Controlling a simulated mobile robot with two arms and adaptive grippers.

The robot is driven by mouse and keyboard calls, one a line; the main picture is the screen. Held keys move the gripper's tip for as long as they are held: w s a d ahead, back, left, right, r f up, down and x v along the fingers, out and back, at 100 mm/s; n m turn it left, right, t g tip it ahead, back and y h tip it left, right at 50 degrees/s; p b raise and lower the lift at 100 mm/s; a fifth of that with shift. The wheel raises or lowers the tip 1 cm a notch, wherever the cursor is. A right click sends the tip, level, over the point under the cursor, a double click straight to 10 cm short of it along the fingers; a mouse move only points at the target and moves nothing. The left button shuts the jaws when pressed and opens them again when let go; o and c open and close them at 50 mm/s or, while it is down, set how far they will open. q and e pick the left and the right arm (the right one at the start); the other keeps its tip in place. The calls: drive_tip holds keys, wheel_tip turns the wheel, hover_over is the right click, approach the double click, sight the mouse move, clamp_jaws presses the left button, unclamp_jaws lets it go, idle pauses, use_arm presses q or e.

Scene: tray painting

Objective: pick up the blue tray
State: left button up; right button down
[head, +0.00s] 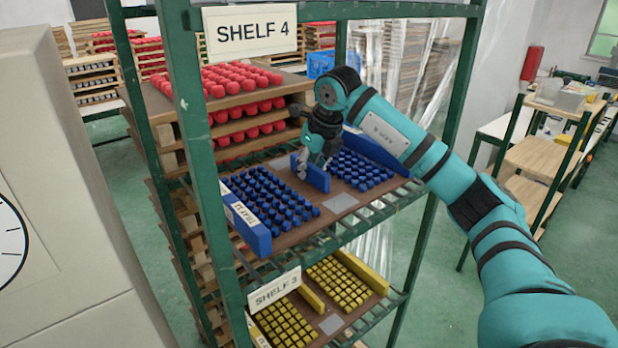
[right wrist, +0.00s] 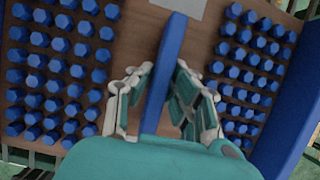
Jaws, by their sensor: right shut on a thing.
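The blue tray (head: 341,203) lies on the upper level of a green rack. It has a brown base, blue end walls and a raised blue centre bar (head: 313,177). Several blue pegs stand in rows on both sides of the bar. My right gripper (head: 312,172) reaches down from above and is shut on the centre bar. In the right wrist view the bar (right wrist: 168,68) runs between the two fingers (right wrist: 156,100). The tray still appears to rest on the shelf. My left gripper is not in view.
A tray with yellow pieces (head: 338,285) sits on the level below, labelled Shelf 3. Stacked wooden trays with red pieces (head: 234,82) stand behind. Green rack posts (head: 190,150) stand at the left and right. A beige cabinet with a dial (head: 75,180) fills the left side.

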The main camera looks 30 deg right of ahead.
sight(310, 163)
drive_tip(key=shift+w+r, duration=0.1)
drive_tip(key=shift+r, duration=0.15)
drive_tip(key=shift+r+b, duration=0.25)
drive_tip(key=shift+b, duration=0.1)
wheel_tip(310, 163, up, 2)
drive_tip(key=shift+r+b, duration=0.1)
drive_tip(key=shift+b, duration=0.45)
drive_tip(key=shift+d+r+b, duration=0.1)
drive_tip(key=shift+r+b, duration=0.05)
drive_tip(key=shift+b, duration=0.15)
drive_tip(key=s+b, duration=0.2)
drive_tip(key=s, duration=0.3)
drive_tip(key=s+d+b, duration=0.1)
drive_tip(key=s+b, duration=0.1)
drive_tip(key=s, duration=0.4)
drive_tip(key=s+b, duration=0.2)
drive_tip(key=s, duration=0.3)
drive_tip(key=shift+s+d+b, duration=0.15)
drive_tip(key=shift+s+b, duration=0.2)
drive_tip(key=shift+s, duration=0.7)
drive_tip(key=shift+r, duration=0.1)
